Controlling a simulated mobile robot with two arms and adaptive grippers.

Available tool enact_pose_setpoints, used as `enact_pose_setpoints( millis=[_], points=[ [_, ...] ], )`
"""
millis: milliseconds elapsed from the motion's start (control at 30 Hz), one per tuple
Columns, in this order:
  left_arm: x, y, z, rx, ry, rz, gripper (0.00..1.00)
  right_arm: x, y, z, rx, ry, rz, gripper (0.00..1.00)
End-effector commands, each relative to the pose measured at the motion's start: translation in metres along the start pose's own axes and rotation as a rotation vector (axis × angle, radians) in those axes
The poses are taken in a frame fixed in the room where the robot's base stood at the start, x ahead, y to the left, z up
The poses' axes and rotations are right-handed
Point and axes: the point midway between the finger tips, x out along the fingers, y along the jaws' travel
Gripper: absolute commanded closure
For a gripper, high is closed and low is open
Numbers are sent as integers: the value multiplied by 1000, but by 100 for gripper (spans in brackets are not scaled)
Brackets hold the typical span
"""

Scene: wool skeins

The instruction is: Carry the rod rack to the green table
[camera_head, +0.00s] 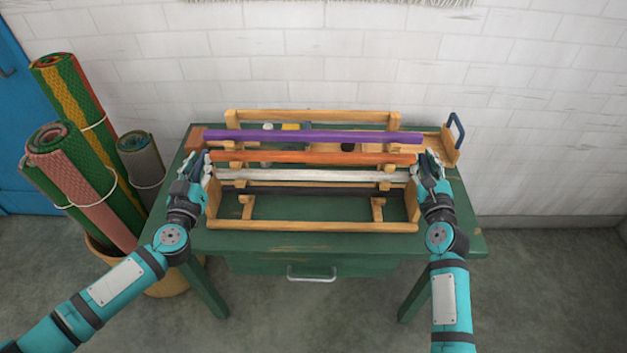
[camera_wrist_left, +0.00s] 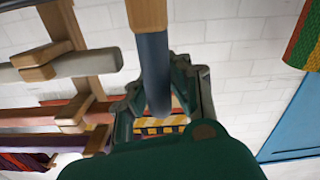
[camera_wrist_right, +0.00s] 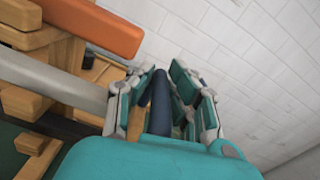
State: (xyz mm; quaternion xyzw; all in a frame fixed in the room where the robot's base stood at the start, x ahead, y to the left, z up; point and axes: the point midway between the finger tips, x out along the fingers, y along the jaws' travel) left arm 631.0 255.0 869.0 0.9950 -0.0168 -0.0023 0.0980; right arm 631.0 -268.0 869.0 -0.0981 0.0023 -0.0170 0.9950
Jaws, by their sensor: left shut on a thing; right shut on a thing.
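The rod rack (camera_head: 313,226) is a wooden frame carrying a purple rod (camera_head: 310,136), an orange rod (camera_head: 310,156), a white rod (camera_head: 310,175) and a dark rod (camera_head: 310,191). It is over the green table (camera_head: 350,241), roughly level; I cannot tell whether its feet touch the top. My left gripper (camera_head: 202,178) is shut on the rack's left handle, a dark bar in the left wrist view (camera_wrist_left: 154,75). My right gripper (camera_head: 428,172) is shut on the right handle, a dark blue bar in the right wrist view (camera_wrist_right: 160,100).
A wooden tray with a blue handle (camera_head: 456,130) stands at the table's back right, partly hidden behind the rack. Small items lie behind the rods. Rolled rugs (camera_head: 75,175) stand in a basket at the left. A white brick wall (camera_head: 540,90) is behind the table.

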Motion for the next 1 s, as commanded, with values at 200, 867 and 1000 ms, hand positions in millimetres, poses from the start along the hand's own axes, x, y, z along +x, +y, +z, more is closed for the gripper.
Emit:
enact_pose_setpoints(
  millis=[200,867,1000],
  points=[
    [0,1,4,-1,-1,4,66,0,2,-3,1,0,3,65],
    [0,-2,3,1,1,-4,24,0,0,-3,0,0,-1,61],
    [0,-1,3,0,0,-2,24,0,0,-3,0,-1,-1,61]
  ],
)
